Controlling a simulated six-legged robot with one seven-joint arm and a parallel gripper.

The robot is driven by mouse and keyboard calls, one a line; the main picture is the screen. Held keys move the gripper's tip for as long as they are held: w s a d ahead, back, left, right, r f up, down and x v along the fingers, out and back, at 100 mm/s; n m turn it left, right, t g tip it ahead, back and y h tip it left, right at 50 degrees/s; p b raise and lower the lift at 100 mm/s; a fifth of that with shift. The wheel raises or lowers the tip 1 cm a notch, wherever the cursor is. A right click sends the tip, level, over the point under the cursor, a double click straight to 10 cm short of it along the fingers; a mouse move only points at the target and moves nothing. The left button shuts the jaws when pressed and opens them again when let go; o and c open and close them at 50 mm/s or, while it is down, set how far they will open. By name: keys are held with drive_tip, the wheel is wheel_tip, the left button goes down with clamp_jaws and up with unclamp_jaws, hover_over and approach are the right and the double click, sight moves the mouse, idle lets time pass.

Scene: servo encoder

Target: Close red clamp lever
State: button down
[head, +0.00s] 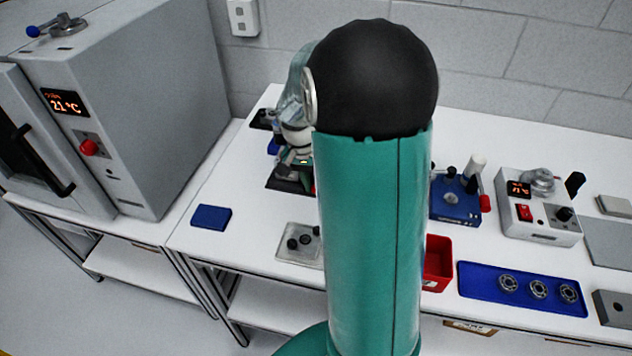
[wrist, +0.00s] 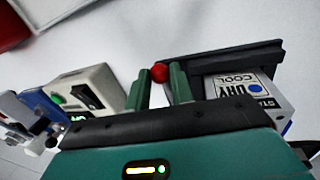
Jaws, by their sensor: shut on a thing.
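In the wrist view, my gripper (wrist: 161,80) has two green fingers, with a small round red knob (wrist: 159,72) between their tips. The fingers are closed on this knob, which looks like the end of the red clamp lever. The rest of the lever is hidden or too small to make out. A dark bar (wrist: 220,60) lies just behind and to the right of the fingers. In the head view, my own arm fills the middle and hides most of the work spot; a dark-based device (head: 290,178) shows partly at its left.
In the wrist view, a labelled box (wrist: 240,88) is close on the right and a switch box (wrist: 85,95) on the left. In the head view, a red bin (head: 438,262), a blue tray (head: 478,284) with bearings and a blue block (head: 211,217) are on the white bench.

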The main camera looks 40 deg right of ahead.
drive_tip(key=c, duration=1.2)
unclamp_jaws()
drive_tip(key=shift+c, duration=0.2)
